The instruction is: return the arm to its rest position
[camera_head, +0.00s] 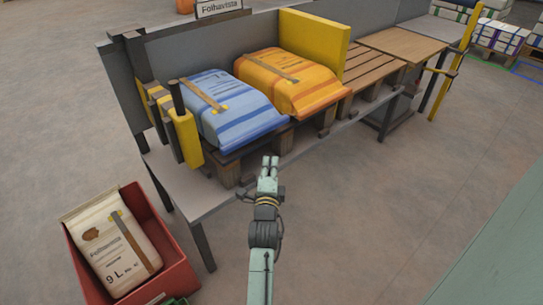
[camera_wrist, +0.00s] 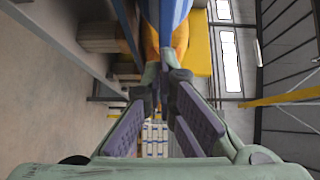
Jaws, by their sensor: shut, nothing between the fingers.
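My gripper (camera_head: 270,162) is at the front edge of the bench, in front of the pallet that bears the sacks. In the wrist view my gripper (camera_wrist: 160,100) shows its dark finger pads; it is shut and holds nothing. A blue sack (camera_head: 232,108) and an orange sack (camera_head: 290,82) lie side by side on the wooden pallet (camera_head: 372,72), each with a tan strip on top. The blue sack (camera_wrist: 168,12) and the orange sack (camera_wrist: 180,38) also show in part at the top of the wrist view.
A red bin (camera_head: 180,272) with a white Folhavista sack (camera_head: 112,243) stands on the floor at lower left. Yellow posts (camera_head: 186,138) stand at the bench's left end. A yellow panel (camera_head: 318,42) rises behind the orange sack. The floor right of my arm is clear.

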